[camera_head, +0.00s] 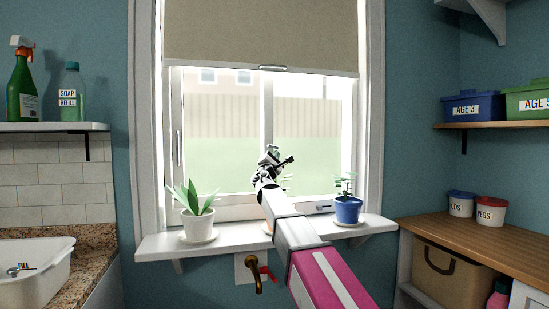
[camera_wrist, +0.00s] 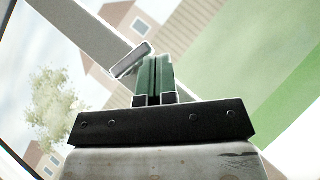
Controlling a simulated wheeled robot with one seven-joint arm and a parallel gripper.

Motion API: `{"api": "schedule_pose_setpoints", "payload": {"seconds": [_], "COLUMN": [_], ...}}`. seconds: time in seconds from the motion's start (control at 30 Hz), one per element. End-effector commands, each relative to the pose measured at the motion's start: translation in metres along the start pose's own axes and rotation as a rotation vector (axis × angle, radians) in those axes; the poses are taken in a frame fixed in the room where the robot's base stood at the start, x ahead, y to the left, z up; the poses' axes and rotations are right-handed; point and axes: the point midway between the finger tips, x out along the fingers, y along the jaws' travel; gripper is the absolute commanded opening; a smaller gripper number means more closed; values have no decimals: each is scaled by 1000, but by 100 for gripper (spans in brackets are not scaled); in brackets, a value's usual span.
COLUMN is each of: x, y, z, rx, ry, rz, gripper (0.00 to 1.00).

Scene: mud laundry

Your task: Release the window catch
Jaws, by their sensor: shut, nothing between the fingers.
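The window (camera_head: 318,130) has white frames and a central upright. In the wrist view, a small grey catch-like piece (camera_wrist: 130,60) sits by the edge of a pale frame bar (camera_wrist: 85,32). My gripper (camera_head: 273,150) is in front of the central upright in the head view and hides part of it. In the wrist view, its green fingers (camera_wrist: 156,62) are shut together and empty. Their tips are just right of the grey piece; I cannot tell whether they touch it. A slim handle (camera_head: 179,148) is on the left frame, and a small fitting (camera_head: 323,208) is on the lower right frame.
A beige blind (camera_head: 260,35) covers the window top. On the sill (camera_head: 240,237) stand a white-potted plant (camera_head: 196,218) and a blue-potted plant (camera_head: 347,208); another is mostly hidden behind my arm. A brass tap (camera_head: 254,280) is below. A shelf (camera_head: 50,127) is left.

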Motion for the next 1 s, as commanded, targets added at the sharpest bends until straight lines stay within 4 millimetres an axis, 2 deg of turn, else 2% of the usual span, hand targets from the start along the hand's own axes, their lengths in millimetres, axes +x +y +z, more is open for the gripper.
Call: {"api": "schedule_pose_setpoints", "payload": {"seconds": [0.27, 0.7, 0.83, 1.0], "x": [-19, -96, -107, -108], "y": [0, -1, 0, 0], "z": [1, 1, 0, 0], "rx": [0, 0, 0, 0], "ry": [1, 1, 1, 0], "rz": [0, 0, 1, 0], "gripper": [0, 0, 0, 0]}}
